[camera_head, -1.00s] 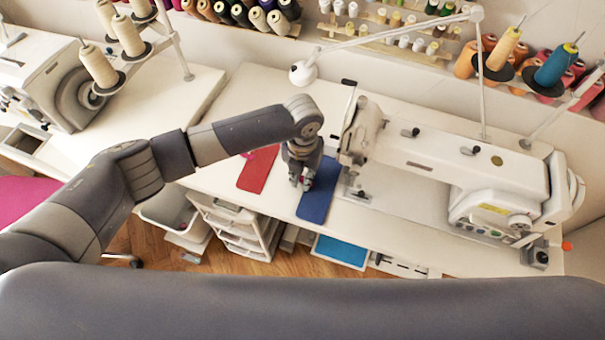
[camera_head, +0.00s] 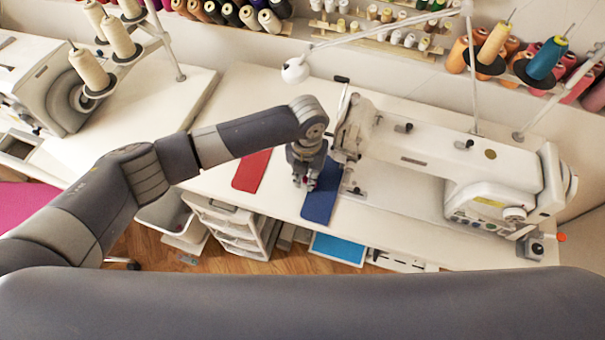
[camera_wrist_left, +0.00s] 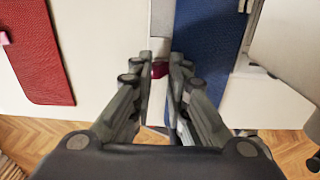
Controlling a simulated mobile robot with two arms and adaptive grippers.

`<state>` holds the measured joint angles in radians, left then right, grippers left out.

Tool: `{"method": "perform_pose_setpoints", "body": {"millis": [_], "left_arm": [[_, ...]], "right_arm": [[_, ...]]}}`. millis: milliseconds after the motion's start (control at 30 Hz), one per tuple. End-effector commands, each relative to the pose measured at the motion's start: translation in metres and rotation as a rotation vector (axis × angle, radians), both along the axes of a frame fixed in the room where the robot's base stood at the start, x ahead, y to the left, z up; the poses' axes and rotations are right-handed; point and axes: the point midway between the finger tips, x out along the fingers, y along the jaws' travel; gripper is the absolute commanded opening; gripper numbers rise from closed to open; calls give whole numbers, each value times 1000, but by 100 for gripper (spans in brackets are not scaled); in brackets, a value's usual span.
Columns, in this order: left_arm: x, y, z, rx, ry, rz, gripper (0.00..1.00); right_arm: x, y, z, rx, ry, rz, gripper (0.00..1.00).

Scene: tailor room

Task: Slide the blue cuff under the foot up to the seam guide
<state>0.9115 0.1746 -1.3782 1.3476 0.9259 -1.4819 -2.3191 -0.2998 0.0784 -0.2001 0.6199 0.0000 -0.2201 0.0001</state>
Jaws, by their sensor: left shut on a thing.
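The blue cuff (camera_head: 321,196) lies flat on the white table, its right edge close to the sewing machine's foot area (camera_head: 353,186). In the left wrist view the blue cuff (camera_wrist_left: 205,45) runs along and behind the right finger. My left gripper (camera_head: 304,183) is over the cuff's left edge. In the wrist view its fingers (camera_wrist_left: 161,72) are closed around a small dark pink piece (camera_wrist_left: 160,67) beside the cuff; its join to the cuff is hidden. I cannot tell the seam guide apart, nor whether cloth is under the foot. My right gripper is not in view.
A red cuff (camera_head: 252,170) lies to the left on the table. The white sewing machine (camera_head: 440,150) stands close on the right of my gripper. Thread spools line the back.

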Motion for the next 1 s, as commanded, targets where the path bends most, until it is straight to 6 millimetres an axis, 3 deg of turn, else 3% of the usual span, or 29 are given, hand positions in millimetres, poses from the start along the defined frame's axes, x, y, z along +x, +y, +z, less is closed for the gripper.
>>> {"method": "perform_pose_setpoints", "body": {"millis": [233, 267, 333, 367, 767, 1000], "left_arm": [[0, -1, 0, 1, 0, 0, 0], [0, -1, 0, 1, 0, 0, 20], [0, -1, 0, 1, 0, 0, 35], [0, -1, 0, 1, 0, 0, 38], [1, -1, 5, 0, -1, 0, 38], [1, -1, 47, -1, -4, 0, 38]], "right_arm": [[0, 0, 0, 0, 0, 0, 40], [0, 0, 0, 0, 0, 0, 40], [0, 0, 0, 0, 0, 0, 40], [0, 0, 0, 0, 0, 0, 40], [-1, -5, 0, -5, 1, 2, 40], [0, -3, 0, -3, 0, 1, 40]]}}
